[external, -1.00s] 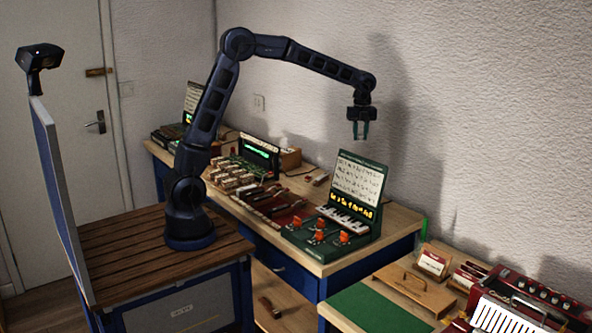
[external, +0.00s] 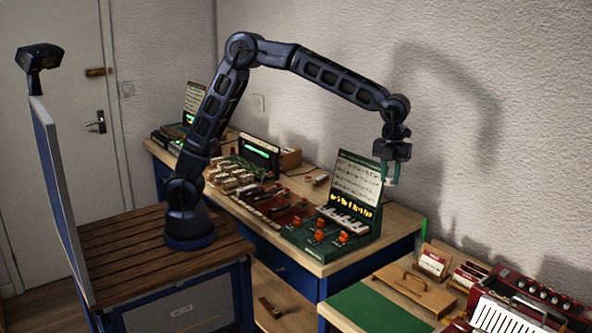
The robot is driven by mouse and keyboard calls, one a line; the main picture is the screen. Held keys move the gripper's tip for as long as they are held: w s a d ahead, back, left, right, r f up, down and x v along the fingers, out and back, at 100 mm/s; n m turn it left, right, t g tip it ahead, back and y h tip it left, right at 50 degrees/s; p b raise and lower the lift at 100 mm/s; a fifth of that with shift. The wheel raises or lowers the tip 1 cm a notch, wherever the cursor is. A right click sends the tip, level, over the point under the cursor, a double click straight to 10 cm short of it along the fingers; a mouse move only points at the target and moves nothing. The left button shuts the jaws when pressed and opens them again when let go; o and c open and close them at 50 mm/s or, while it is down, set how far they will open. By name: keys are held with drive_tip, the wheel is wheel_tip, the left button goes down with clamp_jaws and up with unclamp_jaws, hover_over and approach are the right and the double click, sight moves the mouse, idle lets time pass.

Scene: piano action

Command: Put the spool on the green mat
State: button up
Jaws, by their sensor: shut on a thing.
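The green mat (external: 368,309) lies flat on the near right bench, at the bottom of the view, and its visible part is bare. My gripper (external: 391,180) points down, high in front of the wall, beside the upper right of the green music panel. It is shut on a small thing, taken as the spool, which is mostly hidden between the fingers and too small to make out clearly. The gripper is well above the mat and apart from it, farther back in the view.
A green panel with a keyboard and orange knobs (external: 342,238) stands on the back bench below my gripper. A wooden board with a handle (external: 415,288) lies right of the mat. A red accordion (external: 520,305) and card boxes stand farther right.

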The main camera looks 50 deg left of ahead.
sight(369, 314)
drive_tip(key=s+d+m, duration=0.3)
drive_tip(key=s+d, duration=0.6)
drive_tip(key=s, duration=0.5)
drive_tip(key=f, duration=3.8)
drive_tip(key=shift+w+a+f, duration=0.1)
drive_tip(key=shift+a+f, duration=0.05)
drive_tip(key=shift+a, duration=0.05)
drive_tip(key=shift+f, duration=0.15)
drive_tip(key=o, duration=0.9)
drive_tip(key=shift+o, duration=0.2)
